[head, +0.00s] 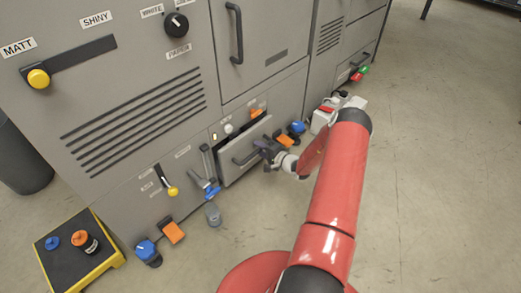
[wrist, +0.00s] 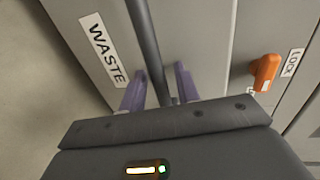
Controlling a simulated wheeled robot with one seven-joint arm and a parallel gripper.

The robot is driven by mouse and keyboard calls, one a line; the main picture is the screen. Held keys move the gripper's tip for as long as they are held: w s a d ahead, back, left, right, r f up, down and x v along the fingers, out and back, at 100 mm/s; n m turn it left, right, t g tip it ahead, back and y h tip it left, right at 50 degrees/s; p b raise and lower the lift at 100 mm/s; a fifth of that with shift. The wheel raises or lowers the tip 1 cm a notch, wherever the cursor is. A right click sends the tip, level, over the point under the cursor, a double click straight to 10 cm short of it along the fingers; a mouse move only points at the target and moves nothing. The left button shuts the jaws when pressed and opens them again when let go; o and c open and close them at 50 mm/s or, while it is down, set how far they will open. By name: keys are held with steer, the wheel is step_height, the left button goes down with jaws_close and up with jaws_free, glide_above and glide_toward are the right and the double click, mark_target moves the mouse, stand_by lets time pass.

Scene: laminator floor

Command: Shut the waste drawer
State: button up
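The waste drawer (head: 233,171) in the head view is a grey drawer low in the machine's front. It stands partly open, with its front out from the panel. Its white label reading WASTE (wrist: 103,50) shows in the wrist view. The drawer's dark bar handle (wrist: 146,40) runs between the two purple fingers of my gripper (wrist: 160,80). The fingers are apart on either side of the bar, with a visible gap at least on the right. In the head view my gripper (head: 266,148) is at the right end of the drawer front and partly hides the handle.
An orange lever (wrist: 264,70) by a LOCK label is right of the drawer in the wrist view. Blue (head: 147,251) and orange (head: 173,232) pedals stick out along the machine's foot. A yellow-edged black platform (head: 75,268) is at lower left.

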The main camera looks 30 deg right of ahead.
jaws_close()
steer(key=b+x, duration=0.1)
steer(key=x, duration=0.1)
steer(key=r+b+x, duration=0.1)
steer(key=x, duration=0.1)
steer(key=shift+w+f, duration=0.1)
steer(key=shift+w, duration=0.05)
jaws_free()
